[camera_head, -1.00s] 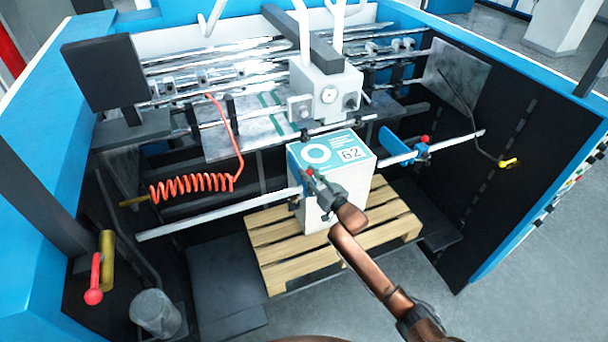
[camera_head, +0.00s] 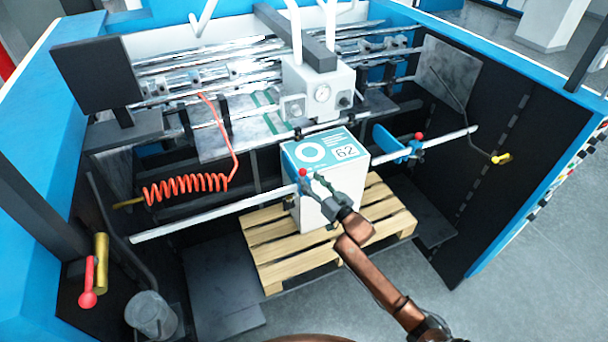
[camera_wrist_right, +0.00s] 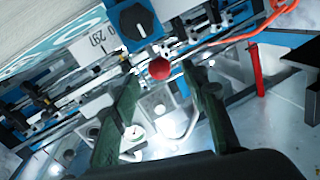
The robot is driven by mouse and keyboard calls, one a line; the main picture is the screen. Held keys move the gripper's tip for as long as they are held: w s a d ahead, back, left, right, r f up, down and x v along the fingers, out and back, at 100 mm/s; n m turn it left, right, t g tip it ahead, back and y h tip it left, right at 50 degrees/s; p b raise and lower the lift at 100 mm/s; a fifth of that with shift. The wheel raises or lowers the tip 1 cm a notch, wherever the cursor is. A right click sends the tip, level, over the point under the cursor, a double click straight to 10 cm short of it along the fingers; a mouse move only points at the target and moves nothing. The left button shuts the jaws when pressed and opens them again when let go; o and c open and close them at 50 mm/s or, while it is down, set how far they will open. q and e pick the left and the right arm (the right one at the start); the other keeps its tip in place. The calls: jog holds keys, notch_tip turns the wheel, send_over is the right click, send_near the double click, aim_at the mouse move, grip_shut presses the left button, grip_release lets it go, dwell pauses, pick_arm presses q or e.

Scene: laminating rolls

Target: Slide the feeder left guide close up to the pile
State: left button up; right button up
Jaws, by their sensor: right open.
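The pile (camera_head: 333,190) is a white block with a teal top marked 62, standing on a wooden pallet. The left guide (camera_head: 303,184) is a small blue clamp with a red knob on the front rail, at the pile's near left corner. I cannot tell whether it touches the pile. In the right wrist view its red knob (camera_wrist_right: 159,68) shows between the fingertips, apart from both fingers. My right gripper (camera_head: 310,182) is open and empty beside the knob; its two green fingers (camera_wrist_right: 160,80) are spread. My left gripper is not in view.
The front rail (camera_head: 215,215) runs across the feeder. The blue right guide (camera_head: 392,146) sits at the pile's right. A coiled orange hose (camera_head: 185,188) hangs at left. The pallet (camera_head: 275,262) lies under the pile. The grey feeder head (camera_head: 318,88) is above and behind.

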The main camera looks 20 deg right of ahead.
jog(key=v, duration=0.6)
jog(key=shift+s, duration=0.25)
jog(key=shift+d, duration=0.1)
